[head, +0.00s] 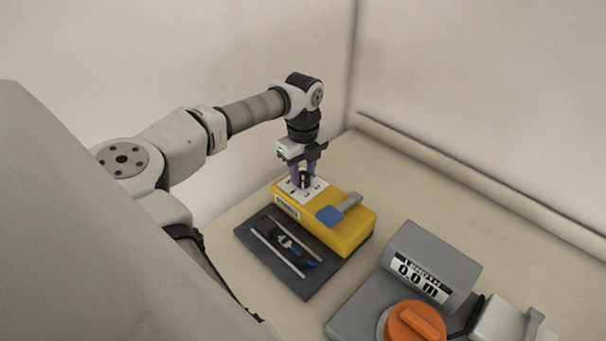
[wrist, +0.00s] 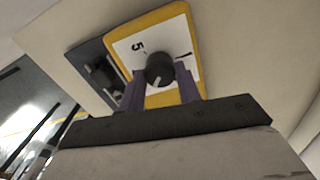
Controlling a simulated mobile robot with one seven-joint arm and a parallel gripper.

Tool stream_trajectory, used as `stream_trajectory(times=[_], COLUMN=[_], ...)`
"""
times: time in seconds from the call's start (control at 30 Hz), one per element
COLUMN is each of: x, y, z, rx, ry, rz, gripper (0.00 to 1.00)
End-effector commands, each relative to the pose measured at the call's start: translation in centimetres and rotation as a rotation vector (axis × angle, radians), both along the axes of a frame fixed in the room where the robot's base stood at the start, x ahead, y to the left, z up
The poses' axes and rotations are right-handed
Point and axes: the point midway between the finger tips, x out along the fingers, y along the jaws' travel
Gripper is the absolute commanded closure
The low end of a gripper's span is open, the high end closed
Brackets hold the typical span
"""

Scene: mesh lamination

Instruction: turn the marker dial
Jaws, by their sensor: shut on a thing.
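The marker dial is a small black knob on the white, numbered face (wrist: 129,50) of a yellow box (head: 353,229). The dial (wrist: 159,69) shows in the wrist view, with a light pointer line on its top. My gripper (head: 305,176) reaches down from above onto the dial. Its two purple fingers (wrist: 161,82) stand on either side of the knob and are shut on it. A "5" shows on the face at the upper left of the knob. The other marks on the face are partly hidden or too small to read.
A dark tray (head: 299,290) with thin tools lies in front of the yellow box. A blue-ended grey lever (head: 340,209) sits on the box. A grey length device (head: 435,258) reading 0.0 m, with an orange knob (head: 414,322), stands at the lower right. Table behind the box is clear.

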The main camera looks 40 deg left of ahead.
Motion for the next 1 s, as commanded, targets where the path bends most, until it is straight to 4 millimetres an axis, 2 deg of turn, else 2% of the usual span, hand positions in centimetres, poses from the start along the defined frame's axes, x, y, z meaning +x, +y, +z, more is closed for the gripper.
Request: stream_trajectory(times=[0.6,1.0], x=[0.02,0.07], y=[0.07,0.06], z=[-0.08,0.06], rx=[0.001,0.002], ry=[-0.002,-0.003], rz=[-0.548,-0.734], gripper=[0.89,0.89])
